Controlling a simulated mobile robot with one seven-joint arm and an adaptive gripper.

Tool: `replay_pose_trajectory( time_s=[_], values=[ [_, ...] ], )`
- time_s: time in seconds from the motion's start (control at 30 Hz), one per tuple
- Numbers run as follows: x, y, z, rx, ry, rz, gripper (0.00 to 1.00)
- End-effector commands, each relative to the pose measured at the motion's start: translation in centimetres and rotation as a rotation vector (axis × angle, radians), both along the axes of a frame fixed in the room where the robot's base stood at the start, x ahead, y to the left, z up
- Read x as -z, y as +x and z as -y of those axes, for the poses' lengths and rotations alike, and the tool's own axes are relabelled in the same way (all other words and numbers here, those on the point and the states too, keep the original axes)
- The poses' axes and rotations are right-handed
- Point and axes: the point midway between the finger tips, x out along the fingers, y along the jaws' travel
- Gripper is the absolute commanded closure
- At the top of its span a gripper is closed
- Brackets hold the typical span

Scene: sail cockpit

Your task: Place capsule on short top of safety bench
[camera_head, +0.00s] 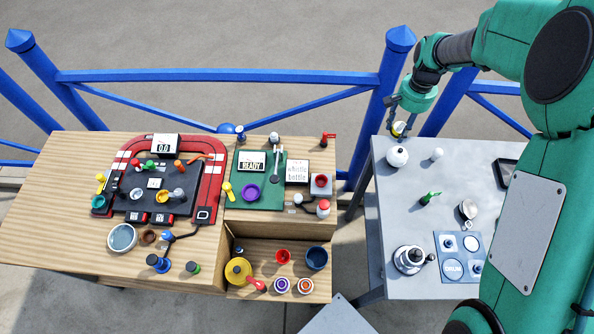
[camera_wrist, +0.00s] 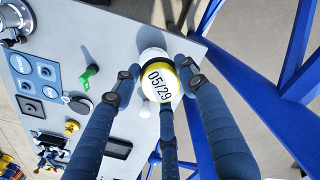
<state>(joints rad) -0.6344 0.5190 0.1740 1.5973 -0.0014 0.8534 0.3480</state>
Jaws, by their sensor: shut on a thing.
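My gripper (camera_head: 402,112) is shut on a yellow and white round piece (camera_head: 398,129), likely the capsule, above the far left corner of the grey table. In the wrist view the blue fingers (camera_wrist: 160,88) close around this piece (camera_wrist: 160,82), whose white face reads "05/29". A white round object (camera_head: 397,156) stands on the grey table close below it. The wooden bench (camera_head: 90,255) stands left of the grey table (camera_head: 410,200), across a gap. Its smaller right-hand top (camera_head: 245,217) holds a green mat. No label shows which top is the safety bench's.
A lower shelf (camera_head: 240,292) holds several cups. Blue railing (camera_head: 220,76) runs behind. A green item (camera_head: 430,197) lies on the grey table.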

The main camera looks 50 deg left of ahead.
Motion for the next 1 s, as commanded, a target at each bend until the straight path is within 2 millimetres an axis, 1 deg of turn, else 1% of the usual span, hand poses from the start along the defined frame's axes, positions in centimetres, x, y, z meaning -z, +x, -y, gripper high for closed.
replay_pose_trajectory(
  time_s=[0.03,0.17,0.2,0.37,0.4,0.57,0.6,0.7,0.8,1.0],
  values=[
    [-0.2,-0.8,-2.1,-0.042,-0.001,-0.001,0.84],
    [-0.2,-2.8,-6.8,-0.145,-0.001,0.000,0.84],
    [-0.1,-3.5,-8.3,-0.176,-0.001,-0.001,0.84],
    [0.0,-6.6,-13.9,-0.303,-0.001,-0.001,0.84],
    [0.1,-7.6,-15.3,-0.334,-0.002,-0.001,0.84],
    [0.4,-11.3,-20.6,-0.460,-0.002,-0.001,0.84],
    [0.4,-12.4,-21.8,-0.490,-0.001,-0.001,0.84],
    [0.6,-14.6,-24.4,-0.556,-0.001,-0.002,0.84],
    [0.8,-16.5,-26.4,-0.609,-0.001,-0.001,0.84],
    [1.2,-19.6,-29.3,-0.687,-0.002,-0.001,0.84]
  ],
)
